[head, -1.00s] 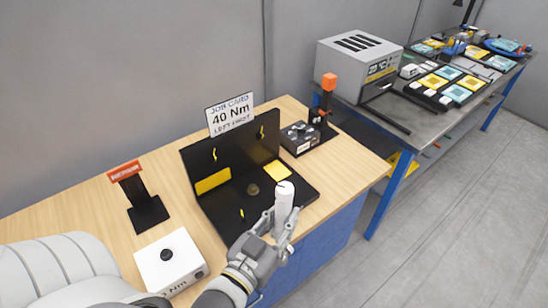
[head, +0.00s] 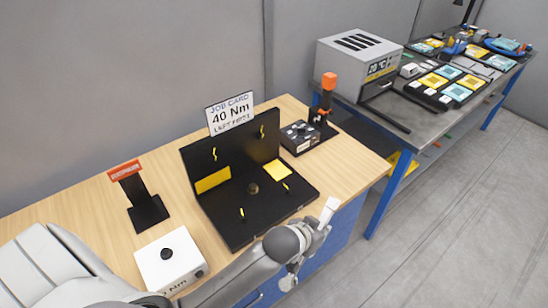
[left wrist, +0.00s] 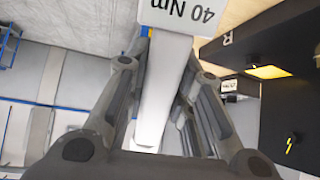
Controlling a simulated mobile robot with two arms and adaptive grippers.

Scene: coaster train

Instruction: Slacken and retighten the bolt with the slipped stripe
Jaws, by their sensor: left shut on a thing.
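A black angled fixture (head: 232,228) stands on the wooden bench. Small yellow stripe marks show on its upright plate, at the left (head: 214,154) and right (head: 262,131), and on its base at the left (head: 242,213) and right (head: 286,187). At this size I cannot tell which stripe has slipped. My left gripper (head: 308,236) is shut on a white handle-like tool (head: 329,210), tilted, in front of the fixture's right corner and apart from it. The left wrist view shows the white tool (left wrist: 160,90) between the fingers. My right gripper is not in view.
A job card (head: 230,113) reads 40 Nm. A white box with a black knob (head: 168,264) and a black stand with a red label (head: 147,208) are at left. An orange-topped tool (head: 328,95) stands behind right. A grey oven (head: 355,62) occupies the neighbouring bench.

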